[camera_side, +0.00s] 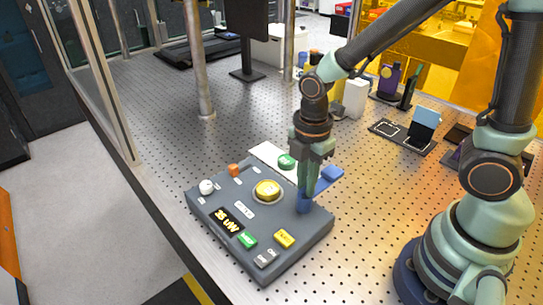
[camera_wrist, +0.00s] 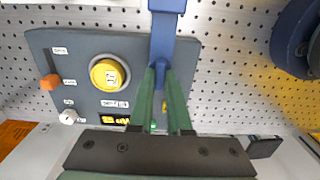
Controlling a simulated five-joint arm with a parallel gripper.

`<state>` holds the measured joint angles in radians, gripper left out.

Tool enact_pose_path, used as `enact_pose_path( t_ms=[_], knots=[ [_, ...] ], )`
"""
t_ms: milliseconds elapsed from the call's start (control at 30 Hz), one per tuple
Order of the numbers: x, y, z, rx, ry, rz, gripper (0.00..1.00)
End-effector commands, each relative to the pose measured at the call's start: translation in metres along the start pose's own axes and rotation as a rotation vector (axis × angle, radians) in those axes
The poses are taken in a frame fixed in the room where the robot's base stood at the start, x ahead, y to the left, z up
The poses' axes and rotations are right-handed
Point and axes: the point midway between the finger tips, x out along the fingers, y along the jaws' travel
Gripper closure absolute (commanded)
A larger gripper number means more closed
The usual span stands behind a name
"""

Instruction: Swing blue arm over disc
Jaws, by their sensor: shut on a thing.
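The grey console (camera_side: 225,225) lies on the perforated table and also shows in the wrist view (camera_wrist: 60,45). A gold disc (camera_side: 268,190) sits in a round seat on its top; it also shows in the wrist view (camera_wrist: 105,76). The blue arm (camera_side: 332,174) points out past the console's edge, away from the disc, with its blue post (camera_side: 304,205) at the console's right side. In the wrist view the blue arm (camera_wrist: 166,22) runs up to the top edge. My gripper (camera_side: 306,188), also in the wrist view (camera_wrist: 160,70), is shut on the blue arm, right of the disc.
The console also bears an orange knob (camera_side: 234,170), a white ball knob (camera_side: 206,187), a display (camera_side: 230,220), a green button (camera_side: 247,240) and a yellow button (camera_side: 284,238). A green round piece (camera_side: 287,162) lies behind it. A metal post (camera_side: 198,70) stands at the back.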

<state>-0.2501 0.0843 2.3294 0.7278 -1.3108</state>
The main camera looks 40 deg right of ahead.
Motion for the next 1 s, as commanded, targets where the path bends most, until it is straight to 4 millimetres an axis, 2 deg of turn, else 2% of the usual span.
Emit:
enact_pose_path(
  t_ms=[667,1000],
  knots=[
    [-0.0011,0.0001,0.0,-0.012,0.0,0.0,1.0],
    [-0.0012,0.0,0.0,-0.169,0.0,0.0,1.0]
  ],
)
